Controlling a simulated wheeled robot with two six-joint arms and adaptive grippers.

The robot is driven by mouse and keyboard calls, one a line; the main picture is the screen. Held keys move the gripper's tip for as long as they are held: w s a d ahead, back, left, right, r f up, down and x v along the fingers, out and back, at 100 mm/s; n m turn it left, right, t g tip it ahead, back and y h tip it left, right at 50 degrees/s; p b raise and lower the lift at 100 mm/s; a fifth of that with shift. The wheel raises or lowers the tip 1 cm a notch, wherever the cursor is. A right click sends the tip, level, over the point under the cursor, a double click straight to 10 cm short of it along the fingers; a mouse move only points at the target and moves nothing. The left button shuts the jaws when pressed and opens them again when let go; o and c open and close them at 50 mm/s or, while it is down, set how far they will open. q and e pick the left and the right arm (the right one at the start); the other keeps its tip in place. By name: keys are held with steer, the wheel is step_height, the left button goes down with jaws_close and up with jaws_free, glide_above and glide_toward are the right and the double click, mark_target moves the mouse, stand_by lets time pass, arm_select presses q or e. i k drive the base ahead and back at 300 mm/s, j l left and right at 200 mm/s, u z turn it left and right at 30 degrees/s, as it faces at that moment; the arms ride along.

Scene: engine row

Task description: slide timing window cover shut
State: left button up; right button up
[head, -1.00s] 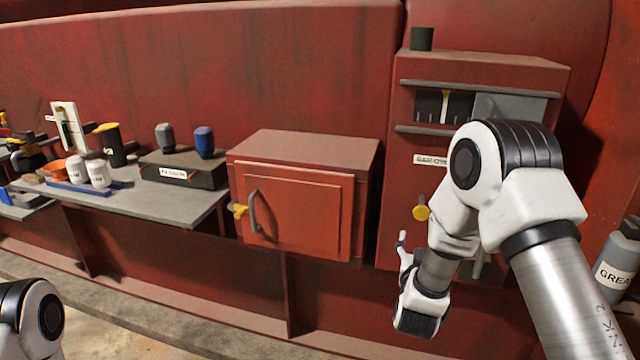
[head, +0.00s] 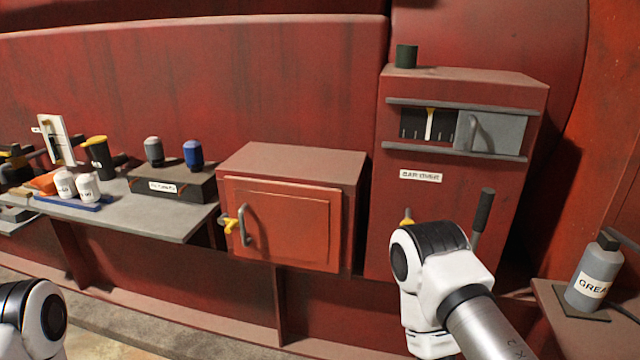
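The timing window cover (head: 496,134) is a grey plate with a curved handle (head: 476,130), set between two dark rails on the tall red housing. It sits at the right of the slot. The timing window (head: 415,124) is uncovered to its left, showing a dark scale with white marks and a yellow pointer (head: 429,122). My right arm (head: 440,270) is below the window, in front of the housing's lower part; its gripper's fingers are hidden behind the arm. Only a link of my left arm (head: 35,318) shows at the lower left; its gripper is out of view.
A black-gripped lever (head: 483,212) sticks up beside my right arm. A grease bottle (head: 595,272) stands on a shelf at the right. A closed red cabinet (head: 290,215) is left of the housing. A grey bench (head: 150,215) holds bottles and cups. The area before the window is clear.

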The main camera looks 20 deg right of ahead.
mark_target(477, 131)
steer(key=z, duration=0.95)
